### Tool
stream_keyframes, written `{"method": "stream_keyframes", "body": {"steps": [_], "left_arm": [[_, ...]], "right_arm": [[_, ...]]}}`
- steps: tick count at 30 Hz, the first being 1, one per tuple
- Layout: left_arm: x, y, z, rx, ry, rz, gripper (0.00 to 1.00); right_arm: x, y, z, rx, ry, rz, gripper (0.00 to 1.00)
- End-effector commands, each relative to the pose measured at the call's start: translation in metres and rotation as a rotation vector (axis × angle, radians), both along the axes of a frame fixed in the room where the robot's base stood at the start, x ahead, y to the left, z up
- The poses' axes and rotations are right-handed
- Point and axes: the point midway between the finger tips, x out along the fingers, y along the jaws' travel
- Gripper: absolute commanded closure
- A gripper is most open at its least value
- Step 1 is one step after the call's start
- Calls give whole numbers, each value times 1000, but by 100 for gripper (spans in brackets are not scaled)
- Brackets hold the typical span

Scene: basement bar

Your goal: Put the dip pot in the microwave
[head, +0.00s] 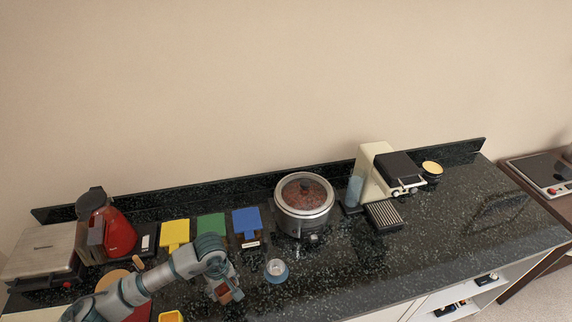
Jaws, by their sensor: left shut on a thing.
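My left gripper (226,291) reaches down over the front of the dark counter. It is shut on a small reddish-brown thing (237,295), mostly hidden by the fingers; I cannot tell whether this is the dip pot. A small white-and-blue cup (276,270) stands on the counter just right of the gripper, apart from it. I see no clear microwave. My right gripper is out of view.
A round cooker with a glass lid (304,205) stands mid-counter. A red jug (118,236) and silver appliance (45,252) stand left. The coffee machine (372,175) is right; the right counter is clear.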

Motion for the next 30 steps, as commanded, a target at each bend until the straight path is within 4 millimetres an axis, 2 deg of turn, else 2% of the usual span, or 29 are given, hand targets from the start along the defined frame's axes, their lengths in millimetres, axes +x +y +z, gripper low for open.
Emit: {"method": "stream_keyframes", "body": {"steps": [1, 6, 12, 27, 30], "left_arm": [[10, 3, 5, 1, -4, -97, 80], [34, 10, 19, 1, -3, -430, 80], [48, 15, 29, 0, -2, -656, 80], [51, 16, 31, 0, -2, -707, 80], [46, 12, 28, 0, 1, -704, 80]], "right_arm": [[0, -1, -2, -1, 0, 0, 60], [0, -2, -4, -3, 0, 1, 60], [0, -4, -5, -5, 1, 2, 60], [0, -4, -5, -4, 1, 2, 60], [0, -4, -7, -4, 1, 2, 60]]}}
